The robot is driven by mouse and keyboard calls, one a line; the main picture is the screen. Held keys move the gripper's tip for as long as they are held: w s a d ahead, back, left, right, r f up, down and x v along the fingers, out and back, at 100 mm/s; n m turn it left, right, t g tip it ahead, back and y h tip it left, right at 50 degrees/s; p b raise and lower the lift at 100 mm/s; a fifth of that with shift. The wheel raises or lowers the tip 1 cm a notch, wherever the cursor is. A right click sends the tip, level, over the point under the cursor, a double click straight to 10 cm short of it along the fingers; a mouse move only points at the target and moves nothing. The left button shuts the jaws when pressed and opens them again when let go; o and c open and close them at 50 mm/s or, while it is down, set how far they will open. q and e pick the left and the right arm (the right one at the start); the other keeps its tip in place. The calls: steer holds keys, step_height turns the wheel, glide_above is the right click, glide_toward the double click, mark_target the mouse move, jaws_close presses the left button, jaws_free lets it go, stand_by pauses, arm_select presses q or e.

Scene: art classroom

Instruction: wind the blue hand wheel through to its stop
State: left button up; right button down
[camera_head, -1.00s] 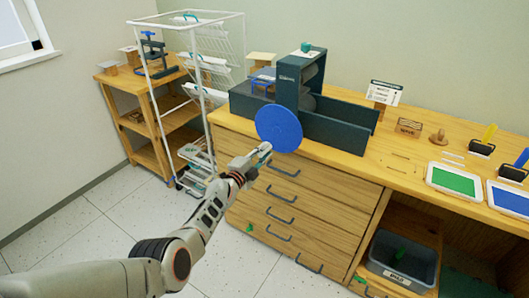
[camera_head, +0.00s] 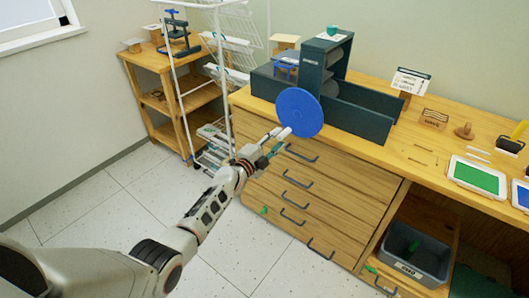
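The blue hand wheel (camera_head: 299,112) is a flat disc on the near side of the dark grey press (camera_head: 312,75), which stands on the wooden cabinet top. No grip knob can be made out on its face. My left gripper (camera_head: 283,139) is at the wheel's lower left edge. Its two fingers show apart, one pale and one with teal, with nothing seen between them. The pale fingertip overlaps the wheel's rim in the picture; I cannot tell whether it touches. My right gripper is not in view.
Cabinet drawers with dark handles (camera_head: 297,182) lie just below the wheel. A white wire rack (camera_head: 222,70) and a wooden shelf (camera_head: 150,62) stand at left. A green tray (camera_head: 477,176) lies on the counter at right. A grey bin (camera_head: 410,255) sits below. The floor at left is clear.

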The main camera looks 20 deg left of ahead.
arm_select(q)
steer(key=v, duration=0.8)
steer(key=shift+d, duration=0.2)
steer(key=s+d+f+m+g, duration=0.15)
steer(key=s+f+m, duration=0.25)
steer(key=s+m, duration=0.4)
steer(key=s+d+f+m+g+p, duration=0.15)
steer(key=s+f+m, duration=0.3)
steer(key=m, duration=0.65)
steer(key=s+d+f+m+g, duration=0.1)
steer(key=s+d+f+m, duration=0.25)
steer(key=s+m, duration=0.45)
steer(key=s+a+f+m+g+y, duration=0.1)
steer(key=s+a+f+m, duration=0.1)
steer(key=s+m, duration=0.8)
steer(key=s+a+f+m+g+y, duration=0.1)
steer(key=s+m, duration=0.8)
steer(key=m, duration=1.1)
steer(key=shift+s+a+f+y+p, duration=0.35)
steer(key=shift+a+f+y, duration=0.4)
steer(key=shift+a, duration=0.3)
